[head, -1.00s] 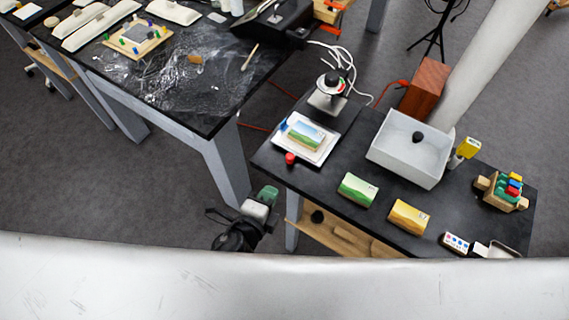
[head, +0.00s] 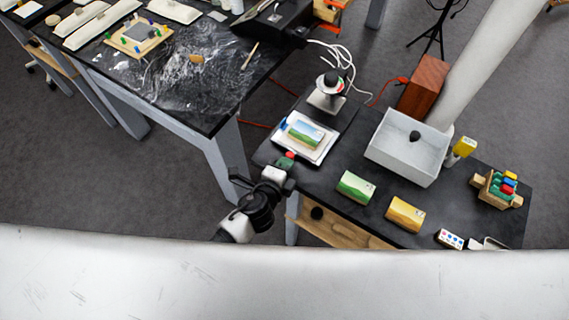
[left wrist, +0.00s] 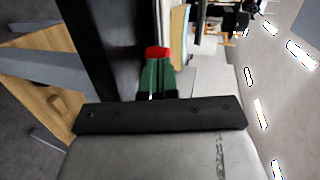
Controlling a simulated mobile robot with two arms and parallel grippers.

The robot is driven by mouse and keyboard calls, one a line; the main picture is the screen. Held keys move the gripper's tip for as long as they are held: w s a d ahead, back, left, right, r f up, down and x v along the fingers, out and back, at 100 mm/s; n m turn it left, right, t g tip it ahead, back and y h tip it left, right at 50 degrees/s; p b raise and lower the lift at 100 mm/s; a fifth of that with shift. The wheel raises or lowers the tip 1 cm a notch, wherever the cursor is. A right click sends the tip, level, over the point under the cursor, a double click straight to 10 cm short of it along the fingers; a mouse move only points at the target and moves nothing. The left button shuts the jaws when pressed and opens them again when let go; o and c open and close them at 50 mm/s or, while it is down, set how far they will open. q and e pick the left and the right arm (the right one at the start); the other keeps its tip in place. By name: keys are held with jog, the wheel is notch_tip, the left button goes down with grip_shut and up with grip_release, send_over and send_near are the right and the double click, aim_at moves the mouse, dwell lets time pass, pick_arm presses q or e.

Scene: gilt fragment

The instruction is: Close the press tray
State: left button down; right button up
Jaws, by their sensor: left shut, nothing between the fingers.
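The press tray (head: 312,155) is a white plate that sticks out in front of the small press (head: 327,92). A card with a blue and green picture (head: 305,135) lies on it. A red knob (head: 290,155) is at the tray's front edge. My left gripper (head: 284,164) is shut and empty, with its green fingertips right at the knob. In the left wrist view the green fingers (left wrist: 156,77) point at the red knob (left wrist: 157,53); I cannot tell whether they touch. My right gripper is not in view.
A green box (head: 356,187) and a yellow box (head: 404,214) lie on the black table. A white bin (head: 405,165) stands behind them. Another table (head: 190,80) with tools is at the left. A gap of floor separates the tables.

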aim_at(307, 134)
pick_arm(q)
jog(key=w+d+b, duration=0.1)
jog(key=w+d, duration=0.1)
jog(key=w, duration=0.1)
jog(key=w+d+b, duration=0.1)
jog(key=w, duration=0.2)
jog(key=w+d, duration=0.2)
jog(key=w, duration=0.1)
jog(key=shift+w+d+f+b, duration=0.15)
jog(key=shift+w+d+b, duration=0.15)
jog(key=shift+w+b, duration=0.1)
jog(key=shift+w, duration=0.1)
jog(key=shift+r, duration=0.3)
